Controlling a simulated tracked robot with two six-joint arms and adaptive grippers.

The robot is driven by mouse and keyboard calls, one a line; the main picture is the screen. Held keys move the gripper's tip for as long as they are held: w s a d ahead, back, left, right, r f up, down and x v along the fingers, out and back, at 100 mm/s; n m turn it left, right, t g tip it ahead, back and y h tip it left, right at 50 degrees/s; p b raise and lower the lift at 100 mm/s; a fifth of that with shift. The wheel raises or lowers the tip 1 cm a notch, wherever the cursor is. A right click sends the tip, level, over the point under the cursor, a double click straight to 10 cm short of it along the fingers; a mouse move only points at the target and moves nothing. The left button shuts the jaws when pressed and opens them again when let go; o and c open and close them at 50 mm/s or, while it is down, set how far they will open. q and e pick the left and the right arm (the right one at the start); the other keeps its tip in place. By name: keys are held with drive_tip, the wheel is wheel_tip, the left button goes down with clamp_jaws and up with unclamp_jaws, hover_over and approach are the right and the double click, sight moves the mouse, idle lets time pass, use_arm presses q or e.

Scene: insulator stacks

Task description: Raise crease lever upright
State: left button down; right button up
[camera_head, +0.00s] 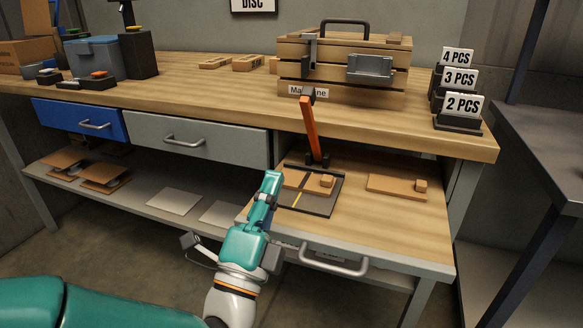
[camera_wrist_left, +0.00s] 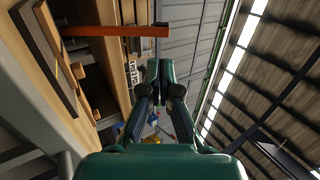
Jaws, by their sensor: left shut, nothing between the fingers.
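The orange crease lever (camera_head: 311,130) stands nearly upright on a dark base plate (camera_head: 318,208), its top tilted slightly left. A black part at its foot joins it to the plate. In the left wrist view the lever (camera_wrist_left: 115,31) lies across the upper left as an orange bar. My left gripper (camera_head: 271,178) is at the left edge of the plate, below and left of the lever and apart from it. In the left wrist view its fingers (camera_wrist_left: 160,68) are together with nothing between them. My right gripper is in neither view.
The plate sits on an open drawer top (camera_head: 400,215), with a wooden piece (camera_head: 398,186) to its right. A wooden crate (camera_head: 345,60) and number signs (camera_head: 460,80) stand on the bench behind. Closed drawers (camera_head: 195,140) lie to the left.

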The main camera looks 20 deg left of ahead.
use_arm(q)
drive_tip(key=f+b, duration=0.1)
drive_tip(key=p, duration=0.2)
approach(302, 108)
drive_tip(key=x, duration=0.7)
drive_tip(key=shift+w, duration=0.1)
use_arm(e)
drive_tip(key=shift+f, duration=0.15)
